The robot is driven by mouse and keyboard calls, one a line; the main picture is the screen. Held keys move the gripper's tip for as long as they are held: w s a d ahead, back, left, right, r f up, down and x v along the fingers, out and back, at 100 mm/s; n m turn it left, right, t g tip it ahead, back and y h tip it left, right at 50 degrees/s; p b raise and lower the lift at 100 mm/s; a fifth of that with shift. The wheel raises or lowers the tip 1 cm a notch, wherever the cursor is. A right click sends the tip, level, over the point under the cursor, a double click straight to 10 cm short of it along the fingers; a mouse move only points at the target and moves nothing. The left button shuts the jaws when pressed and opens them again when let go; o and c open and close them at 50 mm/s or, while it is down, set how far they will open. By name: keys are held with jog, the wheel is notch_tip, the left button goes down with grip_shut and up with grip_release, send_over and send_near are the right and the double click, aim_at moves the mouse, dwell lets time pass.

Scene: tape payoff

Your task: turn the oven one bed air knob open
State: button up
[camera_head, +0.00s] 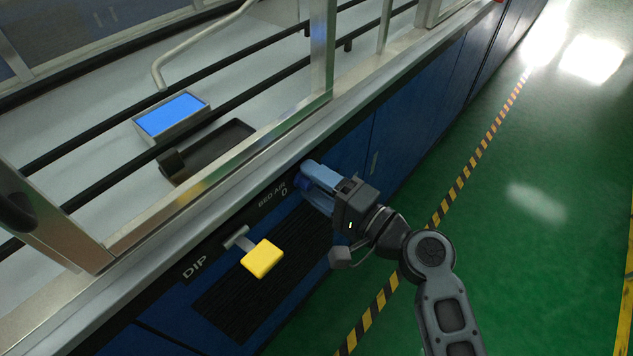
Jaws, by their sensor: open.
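The bed air knob (301,182) is a small dark blue piece on the dark strip along the machine's front, beside the "BED AIR 0" label (273,199). My gripper (308,177) comes in from the right with its pale blue fingers at the knob. The fingers are open, on either side of the knob as far as I can see. They hide much of it, so its turn position and any contact cannot be told.
A yellow block on a lever (263,259) sticks out by the "DIP" label, left of my gripper. A dark vent grille (240,298) lies below. A metal frame rail (220,187) runs above the strip. The green floor (540,200) at right is clear.

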jog(key=v, duration=0.7)
jog(key=shift+s+d+b, duration=0.25)
jog(key=shift+d+b, duration=0.1)
jog(key=s+d+f+t+h+p, duration=0.1)
jog(key=s+d+f+h, duration=0.35)
jog(key=s, duration=0.35)
jog(key=s+d+f+t+h+p, duration=0.1)
jog(key=s+d+f+h, duration=0.2)
jog(key=s+d+h, duration=0.45)
jog(key=s+d+r+n+t+h+p, duration=0.1)
jog(key=s+d+r+n, duration=0.1)
jog(key=s+r+n, duration=0.2)
jog(key=s+d+r+n+t+h+p, duration=0.1)
jog(key=s+d+r+n, duration=0.2)
jog(key=s+r, duration=0.8)
jog(key=s, duration=0.2)
jog(key=shift+s+r+n, duration=0.3)
jog(key=shift+n, duration=0.1)
